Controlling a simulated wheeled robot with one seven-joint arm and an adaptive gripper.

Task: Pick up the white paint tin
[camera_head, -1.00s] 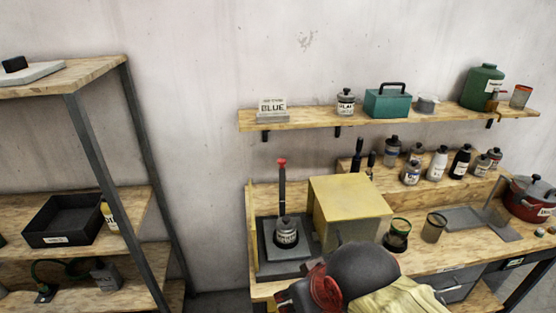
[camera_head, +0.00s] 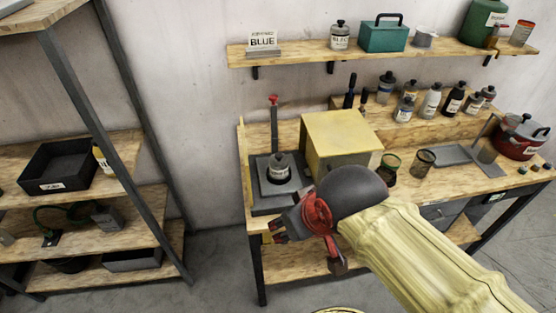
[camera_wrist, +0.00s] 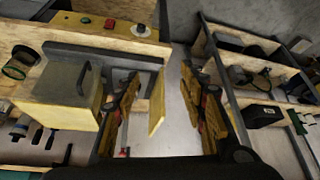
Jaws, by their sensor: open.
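A small tin (camera_head: 279,168) with a pale label and dark top stands upright on a grey plate (camera_head: 262,200) at the left end of the workbench. Its label is too small to read, so I cannot tell whether it is the white paint tin. My gripper (camera_head: 275,229) is at the bench's front left corner, below the tin in the head view and apart from it. I cannot make out the tin clearly in the wrist view.
A yellow box (camera_head: 341,141) stands right of the tin, with a red-topped post (camera_head: 274,125) behind it. Several bottles line a raised rack. The wall shelf (camera_head: 300,50) holds another labelled tin (camera_head: 340,35) and a teal toolbox (camera_head: 384,35). A shelving rack (camera_head: 125,95) stands left, across an open gap.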

